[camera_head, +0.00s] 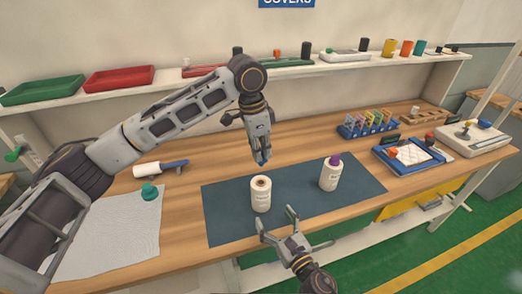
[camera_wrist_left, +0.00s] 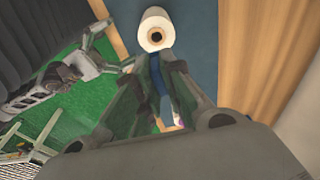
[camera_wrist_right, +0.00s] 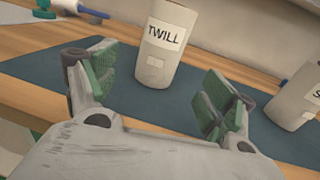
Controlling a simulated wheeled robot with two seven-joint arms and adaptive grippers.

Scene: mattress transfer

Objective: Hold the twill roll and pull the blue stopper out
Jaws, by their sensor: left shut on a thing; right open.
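The twill roll (camera_head: 261,196), a white cylinder labelled TWILL in the right wrist view (camera_wrist_right: 163,62), stands upright on the dark mat with its top hole open. My left gripper (camera_head: 261,158) is shut on the blue stopper (camera_head: 264,156) and holds it above the roll, apart from it. In the left wrist view the stopper (camera_wrist_left: 157,72) is partly hidden by the fingers, and the roll's dark hole (camera_wrist_left: 156,37) is bare. My right gripper (camera_head: 276,217) is open and empty in front of the roll, which stands beyond its fingers in the right wrist view (camera_wrist_right: 158,92).
A second white roll (camera_head: 329,177) with a purple stopper (camera_head: 335,159) stands right on the mat (camera_head: 225,220). A white-and-blue tool (camera_head: 160,168) and green knob (camera_head: 149,192) lie left. A blue rack (camera_head: 368,127) and blue tray (camera_head: 387,160) stand right. A shelf (camera_head: 210,77) runs behind.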

